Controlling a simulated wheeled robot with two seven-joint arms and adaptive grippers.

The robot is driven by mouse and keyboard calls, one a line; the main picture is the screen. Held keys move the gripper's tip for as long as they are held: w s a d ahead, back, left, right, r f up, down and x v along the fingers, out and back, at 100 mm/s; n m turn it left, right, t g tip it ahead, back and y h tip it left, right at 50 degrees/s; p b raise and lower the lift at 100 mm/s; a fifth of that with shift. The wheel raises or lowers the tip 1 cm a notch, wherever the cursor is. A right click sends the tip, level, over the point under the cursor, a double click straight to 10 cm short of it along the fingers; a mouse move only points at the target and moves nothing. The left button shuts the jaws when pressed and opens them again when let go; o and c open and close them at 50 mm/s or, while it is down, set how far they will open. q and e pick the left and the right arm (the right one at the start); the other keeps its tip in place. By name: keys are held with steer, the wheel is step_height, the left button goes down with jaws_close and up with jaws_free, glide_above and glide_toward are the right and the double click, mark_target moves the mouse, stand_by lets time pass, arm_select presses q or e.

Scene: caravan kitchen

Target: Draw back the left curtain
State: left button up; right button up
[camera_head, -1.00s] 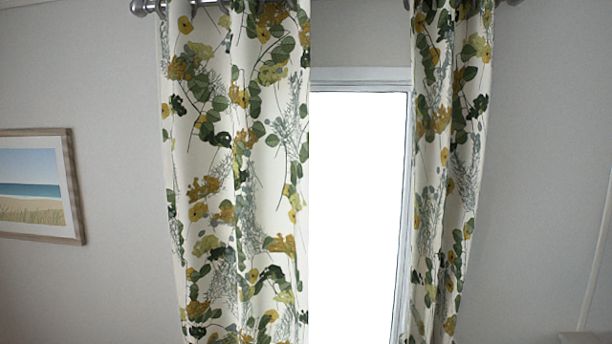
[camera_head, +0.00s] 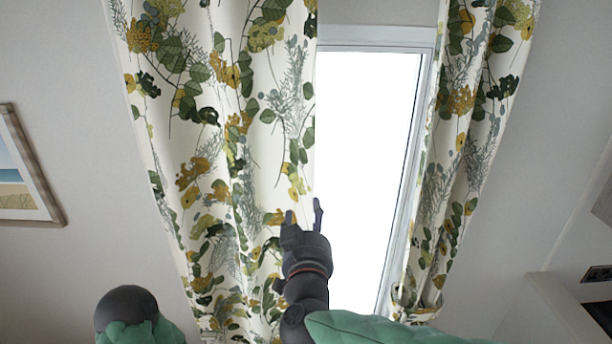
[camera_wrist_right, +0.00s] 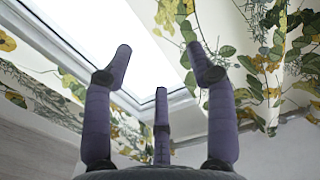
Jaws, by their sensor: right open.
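The left curtain (camera_head: 215,150), white with green and yellow leaves, hangs over the left part of the window (camera_head: 365,160) in the head view. Its right edge runs down beside the bright pane. My right gripper (camera_head: 303,214) is raised in front of that edge, low in the picture, with its fingers apart. In the right wrist view the fingers (camera_wrist_right: 160,75) are spread with nothing between them. The left curtain also shows at the upper right there (camera_wrist_right: 235,60). Whether a finger touches the cloth cannot be told. My left gripper is not in view.
The right curtain (camera_head: 465,130) hangs gathered at the window's right side. A framed beach picture (camera_head: 30,185) is on the wall at the left. A ledge or cabinet with a dark panel (camera_head: 597,275) is at the lower right.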

mark_target(307, 193)
steer(key=w+p, duration=0.1)
steer(key=w, duration=0.9)
steer(key=shift+w, duration=0.3)
jaws_close()
